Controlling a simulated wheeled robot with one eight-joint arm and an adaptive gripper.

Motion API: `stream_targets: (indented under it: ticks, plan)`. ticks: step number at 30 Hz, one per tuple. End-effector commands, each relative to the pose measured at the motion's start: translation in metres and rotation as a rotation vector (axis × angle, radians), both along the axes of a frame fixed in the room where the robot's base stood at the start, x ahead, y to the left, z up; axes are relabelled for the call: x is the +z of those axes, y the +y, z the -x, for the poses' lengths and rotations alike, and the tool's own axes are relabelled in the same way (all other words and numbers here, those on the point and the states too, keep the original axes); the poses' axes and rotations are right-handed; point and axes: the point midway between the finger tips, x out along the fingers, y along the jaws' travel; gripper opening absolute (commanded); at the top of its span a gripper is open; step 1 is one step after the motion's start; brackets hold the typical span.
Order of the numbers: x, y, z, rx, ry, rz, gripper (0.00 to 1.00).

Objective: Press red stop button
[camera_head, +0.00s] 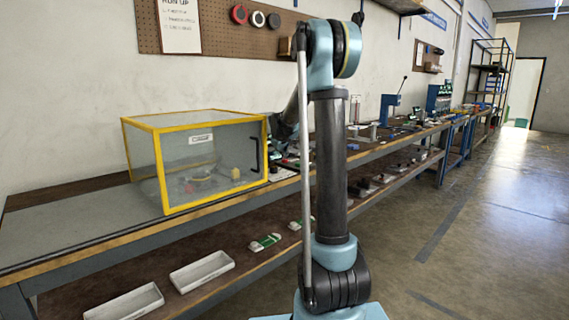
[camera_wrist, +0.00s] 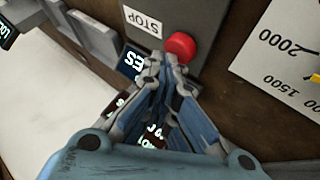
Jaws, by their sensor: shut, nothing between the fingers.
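The red stop button (camera_wrist: 180,46) is round and sits on a grey box (camera_wrist: 195,18) beside a white STOP label (camera_wrist: 143,20) in the wrist view. My gripper (camera_wrist: 160,62) is shut and empty, with its fingertips just below and left of the button in the picture. I cannot tell whether the tips touch the button or its box. In the head view the button is not visible; my arm (camera_head: 330,160) stands in front of that part of the bench.
A clear case with a yellow frame (camera_head: 165,120) stands on the workbench left of my arm. White trays (camera_head: 202,271) lie on the lower shelf. A paper with printed numbers (camera_wrist: 285,55) lies right of the button box. The floor (camera_head: 480,240) at right is clear.

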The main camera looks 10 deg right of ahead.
Motion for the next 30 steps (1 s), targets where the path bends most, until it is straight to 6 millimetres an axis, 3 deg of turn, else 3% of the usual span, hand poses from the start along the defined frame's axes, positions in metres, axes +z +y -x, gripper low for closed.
stream_targets:
  ticks: [17, 30]
  plan:
    - [0.012, 0.0, 0.0, 0.0, 0.0, 0.0, 0.0]
    - [0.045, 0.0, 0.0, 0.0, 0.0, 0.0, 0.0]
